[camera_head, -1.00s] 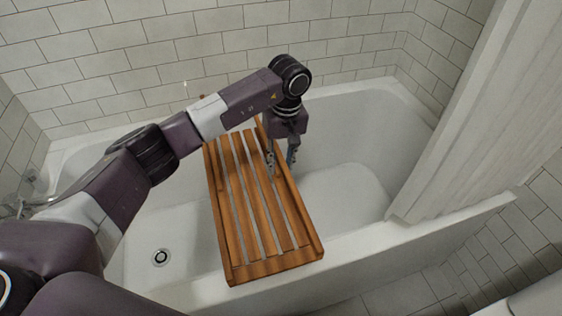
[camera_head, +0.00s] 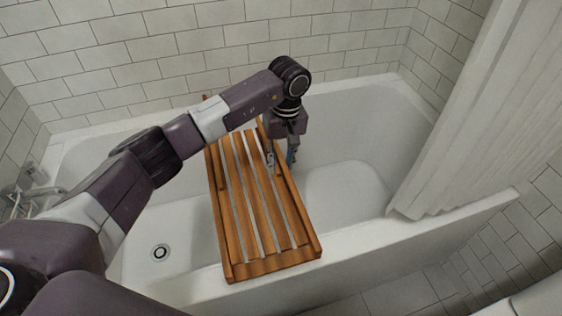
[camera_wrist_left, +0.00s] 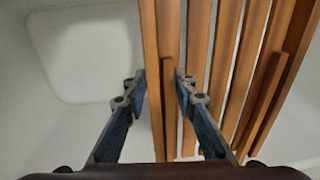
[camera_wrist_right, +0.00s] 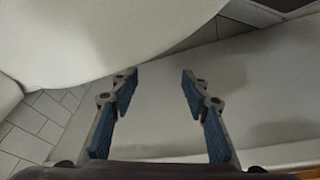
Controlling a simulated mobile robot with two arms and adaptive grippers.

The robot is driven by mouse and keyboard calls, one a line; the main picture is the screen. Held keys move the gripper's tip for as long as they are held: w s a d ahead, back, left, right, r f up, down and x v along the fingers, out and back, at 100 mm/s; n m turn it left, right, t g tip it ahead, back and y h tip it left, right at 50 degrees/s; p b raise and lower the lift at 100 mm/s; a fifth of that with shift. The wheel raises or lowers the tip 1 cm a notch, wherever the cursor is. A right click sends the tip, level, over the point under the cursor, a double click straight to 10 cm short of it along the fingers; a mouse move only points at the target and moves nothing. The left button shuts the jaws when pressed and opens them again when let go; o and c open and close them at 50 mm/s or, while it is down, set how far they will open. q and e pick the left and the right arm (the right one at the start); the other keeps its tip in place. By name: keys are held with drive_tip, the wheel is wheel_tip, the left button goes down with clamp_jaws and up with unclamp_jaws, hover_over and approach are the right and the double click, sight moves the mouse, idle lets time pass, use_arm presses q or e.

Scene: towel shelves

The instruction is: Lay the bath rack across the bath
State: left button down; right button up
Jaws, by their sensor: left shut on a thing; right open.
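The bath rack (camera_head: 244,200), of brown wooden slats, spans the white bath (camera_head: 468,222) from near to far in the head view. Its near end overlaps the front rim; I cannot tell if it touches. My arm hides part of its far end. My left gripper (camera_head: 280,158) is at the rack's right side rail, past its middle. In the left wrist view the left gripper (camera_wrist_left: 160,82) has a finger on each side of the rack's edge rail (camera_wrist_left: 166,110) and is shut on it. My right gripper (camera_wrist_right: 160,78) is open and empty in the right wrist view.
A white curtain (camera_head: 470,110) hangs over the bath's right end. The tiled wall (camera_head: 200,50) stands behind. A drain (camera_head: 160,252) shows in the bath floor at left, with a tap (camera_head: 20,205) at the left edge. The bath right of the rack is clear.

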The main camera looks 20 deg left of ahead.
use_arm(q)
drive_tip(key=shift+f+b, duration=0.35)
drive_tip(key=shift+f, duration=0.05)
idle(0.9)
drive_tip(key=c, duration=1.5)
unclamp_jaws()
drive_tip(key=shift+f, duration=0.1)
wheel_tip(320, 180, up, 12)
drive_tip(key=shift+w+d, duration=0.15)
drive_tip(key=shift+d, duration=0.2)
